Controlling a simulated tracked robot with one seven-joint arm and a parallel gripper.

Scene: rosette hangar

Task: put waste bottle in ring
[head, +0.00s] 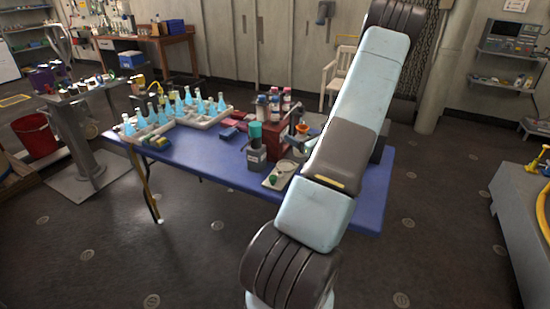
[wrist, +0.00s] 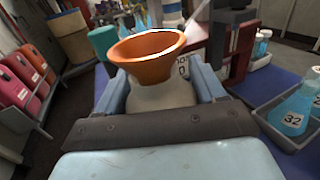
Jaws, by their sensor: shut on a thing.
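A pale bottle (wrist: 160,95) with an orange funnel (wrist: 148,46) in its mouth is between the fingers of my gripper (wrist: 162,84). I take it for the waste bottle. The fingers are shut on its two sides and the funnel stands above them. In the head view the orange funnel (head: 302,128) shows beside my arm, and my gripper (head: 299,140) is over the blue table, partly hidden. A round pale piece (head: 288,166), possibly the ring, lies on a small tray (head: 268,184) below the gripper. I cannot tell whether it is a ring.
A red rack (head: 262,124) with small bottles stands behind. Several blue flasks (head: 180,106) fill a white rack at the table's left. A flask marked 32 (wrist: 296,108) sits in a grey tray.

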